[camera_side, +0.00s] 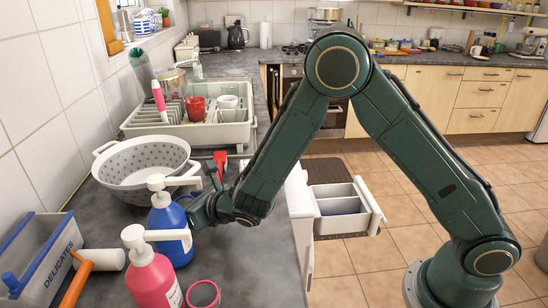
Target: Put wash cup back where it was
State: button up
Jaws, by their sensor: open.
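My gripper (203,210) is at the end of the green arm, low over the counter just right of the blue pump bottle (170,222). It is open; its fingertips are mostly hidden, and I see nothing held in it. Which cup is the wash cup is not clear. A red cup (195,109) and a white cup (228,102) stand in the white dish rack (200,132) at the back. A pinkish-red cup (203,294) stands at the front edge of the picture, right of the pink pump bottle (151,275), apart from my gripper.
A grey-white colander (140,165) sits behind the blue bottle. A red item (220,160) is beside it. An open drawer (340,207) juts out right of the counter.

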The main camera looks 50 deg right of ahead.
jog(key=v, duration=1.2)
jog(key=shift+d, duration=0.1)
dwell(0.4)
jog(key=s+d+r+m+g+h, duration=0.2)
jog(key=s+d+r+m, duration=0.15)
jog(key=d+m, duration=0.5)
jog(key=s+d+r+m+g+h, duration=0.1)
jog(key=s+d+r+m+g, duration=0.3)
jog(key=m, duration=0.8)
jog(key=s+d+r+m, duration=0.2)
jog(key=s+r+m, duration=0.1)
jog(key=s+m, duration=0.5)
jog(key=s+d+r+m+g+y, duration=0.1)
jog(key=s+d+r+m, duration=0.1)
jog(key=s+m, duration=0.6)
jog(key=shift+s+r+g, duration=0.3)
jog(key=shift+s+r, duration=0.25)
jog(key=shift+s, duration=0.05)
jog(key=shift+o, duration=0.4)
jog(key=shift+s+m, duration=0.45)
jog(key=shift+s, duration=0.15)
jog(key=shift+w, duration=0.1)
